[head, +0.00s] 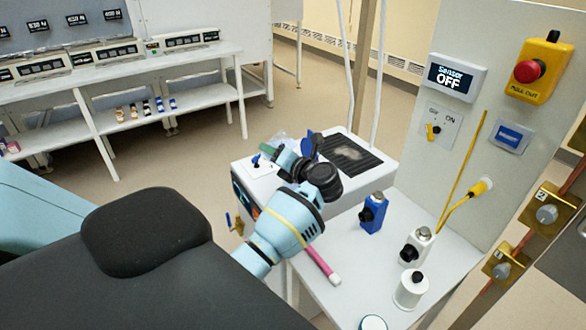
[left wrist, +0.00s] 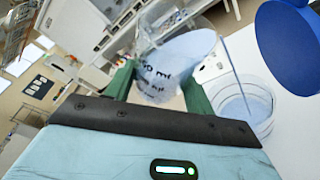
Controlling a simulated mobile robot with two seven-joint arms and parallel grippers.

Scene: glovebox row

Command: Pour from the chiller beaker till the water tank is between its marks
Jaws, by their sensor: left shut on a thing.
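My left gripper (head: 284,152) is shut on the clear chiller beaker (left wrist: 172,72), high over the white chiller (head: 262,174). In the left wrist view the beaker sits between the green fingers (left wrist: 158,88), tilted to the right, with pale blue water and ml print. A thin pale streak, seemingly water, runs from its lip down to the clear round water tank (left wrist: 264,118). The tank holds pale blue water; I cannot read its marks. A round blue lid (left wrist: 288,45) stands beside it. In the head view my wrist hides the tank. My right gripper is out of view.
Blue (head: 373,213) and white (head: 417,246) bottles and a white jar (head: 411,288) stand on the right bench. A panel behind carries a display reading "Sensor OFF" (head: 451,77) and a red stop button (head: 528,71). Dark grille (head: 350,155) covers the chiller's back.

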